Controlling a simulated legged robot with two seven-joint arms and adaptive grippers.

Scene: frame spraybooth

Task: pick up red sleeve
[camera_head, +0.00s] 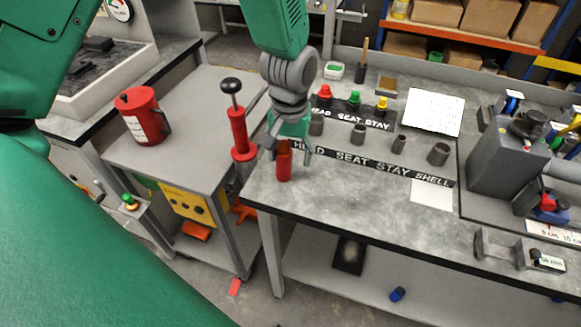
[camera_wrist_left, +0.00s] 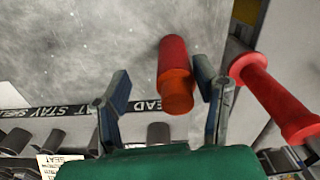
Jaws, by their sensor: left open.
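The red sleeve (camera_head: 284,164) stands upright on the grey bench near its left edge, in the head view. It also shows in the left wrist view (camera_wrist_left: 174,70) as a red cylinder with an orange-lit end. My left gripper (camera_head: 289,155) is open above and around the sleeve in the head view. In the left wrist view its two fingers (camera_wrist_left: 163,90) are spread, with the sleeve between them but closer to the right finger. I cannot tell whether a finger touches it. My right gripper is not in view.
A red pump-like tool with a black knob (camera_head: 239,132) stands close left of the sleeve. Several grey sleeves, including one at the right (camera_head: 438,153), stand behind the label strip (camera_head: 380,165). A red can (camera_head: 143,115) stands on the left cart. The bench front is clear.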

